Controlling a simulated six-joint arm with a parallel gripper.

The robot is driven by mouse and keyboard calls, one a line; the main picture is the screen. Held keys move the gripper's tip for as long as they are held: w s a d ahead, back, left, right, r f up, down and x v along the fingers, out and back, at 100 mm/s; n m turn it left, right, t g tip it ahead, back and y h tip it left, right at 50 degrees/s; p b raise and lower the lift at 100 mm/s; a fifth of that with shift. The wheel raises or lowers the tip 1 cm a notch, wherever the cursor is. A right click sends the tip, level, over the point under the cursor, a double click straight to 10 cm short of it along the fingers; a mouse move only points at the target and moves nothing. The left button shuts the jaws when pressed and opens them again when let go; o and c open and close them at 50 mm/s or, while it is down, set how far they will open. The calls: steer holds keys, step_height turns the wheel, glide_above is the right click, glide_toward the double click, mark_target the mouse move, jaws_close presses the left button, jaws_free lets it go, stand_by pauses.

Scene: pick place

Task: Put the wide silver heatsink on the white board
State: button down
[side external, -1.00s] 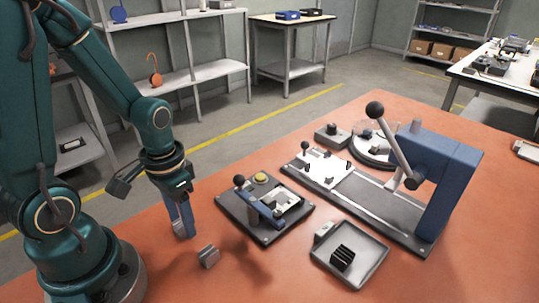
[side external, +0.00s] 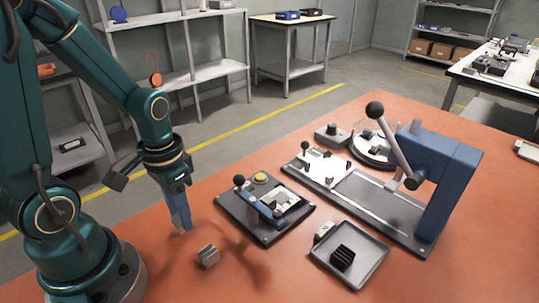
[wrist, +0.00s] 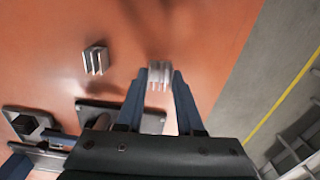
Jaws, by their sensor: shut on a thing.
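My gripper (side external: 181,226) has its blue fingers pointing down above the orange table, left of the small fixture. In the wrist view my gripper (wrist: 160,82) is shut on a silver finned heatsink (wrist: 160,72) between its fingertips. The fingers hide most of that heatsink in the side view. A second silver heatsink (side external: 208,257) lies on the table to the right of my gripper; it also shows in the wrist view (wrist: 95,60). I cannot tell surely which is wider. A white board (side external: 318,165) with small dark parts lies on the press base at the back.
A dark fixture (side external: 240,217) with a lever and yellow button stands right of my gripper. A grey tray (side external: 372,267) holds a black heatsink (side external: 342,257). A blue lever press (side external: 445,180) rises at the right. The front-left table is mostly clear.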

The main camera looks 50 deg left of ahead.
steer(key=shift+r, duration=2.15)
